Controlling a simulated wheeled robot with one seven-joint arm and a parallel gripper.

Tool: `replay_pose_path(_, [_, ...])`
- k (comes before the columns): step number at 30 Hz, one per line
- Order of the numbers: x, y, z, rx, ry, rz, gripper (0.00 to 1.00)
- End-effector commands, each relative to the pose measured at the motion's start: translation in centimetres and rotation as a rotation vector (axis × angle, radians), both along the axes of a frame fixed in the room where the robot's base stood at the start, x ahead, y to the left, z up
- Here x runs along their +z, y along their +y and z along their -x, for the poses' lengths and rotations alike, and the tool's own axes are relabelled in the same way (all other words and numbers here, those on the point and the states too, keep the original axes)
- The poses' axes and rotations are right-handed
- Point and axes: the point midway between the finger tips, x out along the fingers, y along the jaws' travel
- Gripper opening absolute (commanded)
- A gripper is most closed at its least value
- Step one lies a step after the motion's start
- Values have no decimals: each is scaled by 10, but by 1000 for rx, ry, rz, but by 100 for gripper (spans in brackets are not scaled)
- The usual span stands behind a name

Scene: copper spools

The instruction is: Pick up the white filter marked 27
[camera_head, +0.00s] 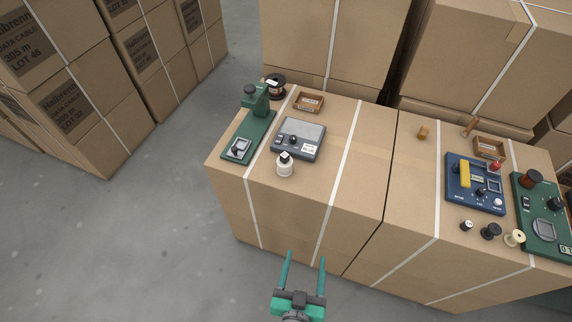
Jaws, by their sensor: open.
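My gripper (305,259) is at the bottom of the view, in front of the carton stack and apart from the cylinder. Its two teal fingers are spread, with nothing between them.
A green stand (245,139) is left of the cylinder and a grey device (299,138) is behind it. At right are a blue device (475,184), green device (541,222) and small spools (490,231). The carton's middle top is clear.

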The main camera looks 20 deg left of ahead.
Motion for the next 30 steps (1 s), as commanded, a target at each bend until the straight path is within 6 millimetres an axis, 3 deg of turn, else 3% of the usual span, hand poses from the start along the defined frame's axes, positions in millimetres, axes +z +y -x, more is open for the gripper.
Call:
replay_pose_path(1, [0, 7, -20, 16, -3, 0, 64])
replay_pose_path(8, [2, 41, -94, 90, 30, 3, 64])
replay_pose_path(15, [22, 83, -162, 173, 60, 10, 64])
replay_pose_path(18, [32, 99, -182, 203, 72, 14, 64])
replay_pose_path(24, [44, 116, -203, 235, 86, 20, 64])
replay_pose_path(30, [39, 126, -222, 242, 88, 21, 64])
